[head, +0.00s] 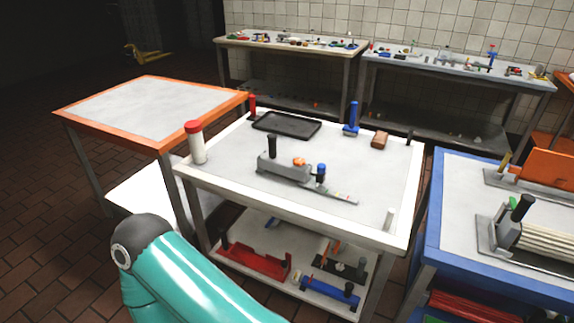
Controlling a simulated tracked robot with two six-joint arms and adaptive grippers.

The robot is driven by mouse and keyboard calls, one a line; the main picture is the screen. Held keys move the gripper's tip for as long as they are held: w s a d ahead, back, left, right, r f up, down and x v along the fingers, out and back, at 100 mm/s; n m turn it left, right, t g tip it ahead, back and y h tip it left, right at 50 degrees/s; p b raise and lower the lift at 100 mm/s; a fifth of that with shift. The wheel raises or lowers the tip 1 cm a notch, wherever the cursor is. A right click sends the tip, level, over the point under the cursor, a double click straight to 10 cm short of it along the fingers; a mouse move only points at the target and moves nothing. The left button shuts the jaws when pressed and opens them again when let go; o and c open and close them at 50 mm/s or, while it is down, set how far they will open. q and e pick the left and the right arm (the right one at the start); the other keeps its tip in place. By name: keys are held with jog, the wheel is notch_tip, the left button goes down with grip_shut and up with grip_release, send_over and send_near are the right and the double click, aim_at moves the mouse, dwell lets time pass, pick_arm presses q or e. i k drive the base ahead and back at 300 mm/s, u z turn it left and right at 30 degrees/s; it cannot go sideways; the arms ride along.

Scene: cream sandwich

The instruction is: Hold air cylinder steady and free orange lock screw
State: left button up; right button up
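On the white table in the head view stands a grey device (283,168) with an upright black handle (272,146). An orange part (299,161) sits on its top, probably the lock screw. Beside it is a small blue-capped piece (321,172), and a thin rod (340,198) points to the lower right. I cannot tell for sure which part is the air cylinder; the white, red-capped upright cylinder (196,145) at the table's left corner may be another candidate. Neither gripper shows; only a teal link of my arm is in view at the bottom.
The white table (385,200) also holds a black tray (286,125), a blue upright tool (351,120) and a brown block (380,140). An orange-edged table (150,105) stands left, a blue table (450,215) right. Two cluttered benches line the back wall.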

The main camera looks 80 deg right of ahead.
aim_at(299, 161)
jog(key=u, duration=0.05)
jog(key=i, duration=1.85)
jog(key=z, duration=1.8)
jog(key=i, duration=0.2)
jog(key=z, duration=2.25)
jog(key=i, duration=1.1)
jog(key=u, duration=0.6)
